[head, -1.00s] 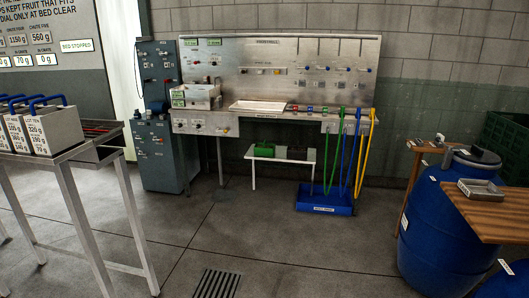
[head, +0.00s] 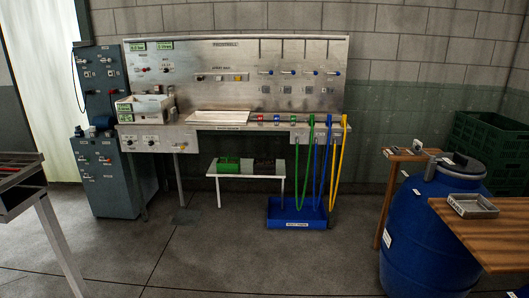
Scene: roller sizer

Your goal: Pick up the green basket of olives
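A small green basket (head: 229,164) sits on a low white table (head: 252,173) under the steel bench, left of the table's middle. Its contents are too small to make out. A dark item (head: 264,165) sits beside it on the right. Neither of my grippers shows in the head view.
A steel bench (head: 230,142) with a panel stands over the low table. A blue barrel (head: 433,235) and wooden table (head: 490,226) stand at right, a metal frame (head: 22,180) at left. The floor between is clear.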

